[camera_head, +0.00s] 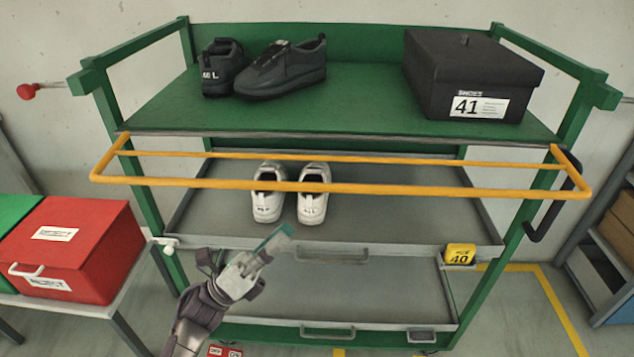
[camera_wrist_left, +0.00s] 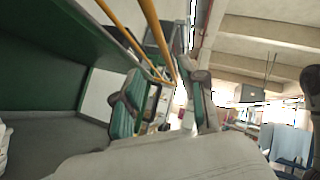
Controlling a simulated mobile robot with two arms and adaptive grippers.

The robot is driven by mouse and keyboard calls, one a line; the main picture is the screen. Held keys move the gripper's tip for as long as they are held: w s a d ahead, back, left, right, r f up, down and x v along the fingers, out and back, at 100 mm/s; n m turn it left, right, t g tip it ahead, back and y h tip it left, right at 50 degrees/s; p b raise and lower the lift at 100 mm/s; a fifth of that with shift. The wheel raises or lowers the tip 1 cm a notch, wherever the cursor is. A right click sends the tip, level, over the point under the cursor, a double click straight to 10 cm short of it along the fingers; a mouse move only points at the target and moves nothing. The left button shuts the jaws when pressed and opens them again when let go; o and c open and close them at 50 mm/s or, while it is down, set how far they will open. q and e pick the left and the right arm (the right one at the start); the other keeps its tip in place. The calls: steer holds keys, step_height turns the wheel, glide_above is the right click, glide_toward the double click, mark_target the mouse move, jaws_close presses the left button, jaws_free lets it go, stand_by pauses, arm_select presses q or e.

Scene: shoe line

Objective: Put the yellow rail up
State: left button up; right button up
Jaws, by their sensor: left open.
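The yellow rail (camera_head: 400,189) is a long rectangular loop that juts out roughly level from the green cart (camera_head: 350,115), just below its top deck. Its bars also show at the top of the left wrist view (camera_wrist_left: 157,35). My left gripper (camera_head: 278,240) is open and empty, below the rail's front bar and left of its middle. In the left wrist view its two fingers (camera_wrist_left: 163,100) stand apart, with the bars running beyond them. I see no contact with the rail. My right gripper is not in view.
Dark shoes (camera_head: 285,70) and a black shoe box (camera_head: 470,75) stand on the top deck. White shoes (camera_head: 312,195) stand on the middle shelf behind the rail. A red box (camera_head: 85,240) is on the left table. A dark curved piece (camera_head: 545,215) hangs by the rail's right end.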

mark_target(340, 184)
arm_select(q)
steer(key=p+x, duration=0.1)
steer(key=x, duration=0.3)
steer(key=p+x, duration=0.1)
steer(key=x, duration=0.3)
steer(key=p+x, duration=0.2)
steer(key=x, duration=0.2)
steer(key=shift+s+d+r, duration=0.2)
steer(key=shift+s+d, duration=0.05)
steer(key=shift+d, duration=0.15)
steer(key=shift+w+d+r, duration=0.25)
steer(key=shift+d, duration=0.15)
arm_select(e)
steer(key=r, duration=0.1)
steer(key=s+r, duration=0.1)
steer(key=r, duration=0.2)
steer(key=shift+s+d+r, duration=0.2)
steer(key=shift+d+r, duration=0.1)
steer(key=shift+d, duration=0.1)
arm_select(q)
steer(key=shift+c, duration=0.4)
jaws_close()
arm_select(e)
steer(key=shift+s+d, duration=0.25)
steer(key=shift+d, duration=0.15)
